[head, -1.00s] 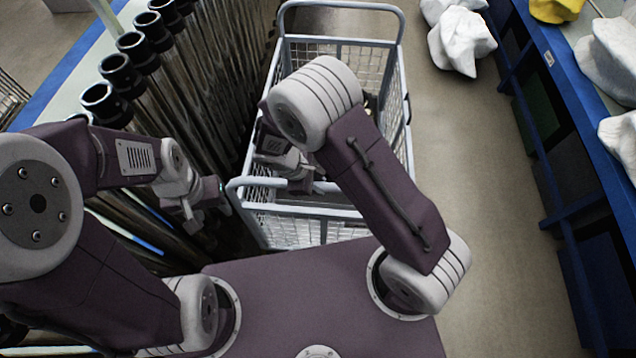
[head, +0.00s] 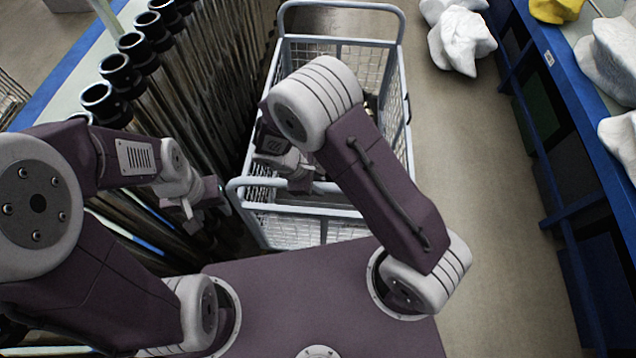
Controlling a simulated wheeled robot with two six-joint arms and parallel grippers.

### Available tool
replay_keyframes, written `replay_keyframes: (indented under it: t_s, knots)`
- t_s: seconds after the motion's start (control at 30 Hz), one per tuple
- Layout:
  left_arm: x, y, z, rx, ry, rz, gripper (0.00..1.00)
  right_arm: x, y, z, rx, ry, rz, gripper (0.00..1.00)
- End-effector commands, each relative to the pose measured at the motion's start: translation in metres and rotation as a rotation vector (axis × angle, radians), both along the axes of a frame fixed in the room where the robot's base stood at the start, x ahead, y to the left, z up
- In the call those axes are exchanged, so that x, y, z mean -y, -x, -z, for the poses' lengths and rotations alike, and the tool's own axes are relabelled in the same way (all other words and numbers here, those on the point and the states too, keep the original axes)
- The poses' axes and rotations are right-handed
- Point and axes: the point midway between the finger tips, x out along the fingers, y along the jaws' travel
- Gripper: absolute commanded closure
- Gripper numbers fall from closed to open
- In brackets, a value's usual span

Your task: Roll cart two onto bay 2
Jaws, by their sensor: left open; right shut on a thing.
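A light grey wire-mesh cart (head: 342,42) stands straight in front of me, with a tall hoop at its far end and a tubular handle at its near end. No number shows on it. My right gripper (head: 302,186) is shut on the cart's near handle bar; my own forearm partly hides the grip. My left gripper (head: 208,200) is open and empty, just left of the handle's left corner and apart from it. I cannot make out a bay marking for bay 2.
A row of dark upright tubes with black collars (head: 103,98) stands close along the cart's left side. A blue-framed shelf (head: 585,95) runs along the right, with white lumpy bags (head: 462,42) near it. Bare floor (head: 475,200) lies between cart and shelf.

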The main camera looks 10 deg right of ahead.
Motion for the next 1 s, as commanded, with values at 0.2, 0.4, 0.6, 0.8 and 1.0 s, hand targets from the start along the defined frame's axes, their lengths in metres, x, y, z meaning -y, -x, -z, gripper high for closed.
replay_keyframes:
  t_s: [0.2,0.4,0.6,0.8,1.0]
  knots:
    - [0.0,0.0,0.0,0.0,0.0,0.0,0.51,0.0,-0.001,-0.001,0.001,0.0,0.0,1.0]
    - [0.0,0.0,0.0,0.0,0.0,0.0,0.51,0.0,-0.001,-0.001,0.002,0.001,-0.001,1.0]
    - [0.0,0.0,-0.002,0.0,0.0,0.0,0.51,0.003,-0.013,-0.001,0.003,0.0,0.001,1.0]
    - [0.0,0.0,-0.002,0.0,0.0,0.0,0.51,0.004,-0.018,-0.002,0.005,0.001,-0.002,1.0]
    - [0.0,0.0,-0.002,0.0,0.0,0.0,0.51,0.004,-0.017,-0.001,0.003,0.0,-0.003,0.51]
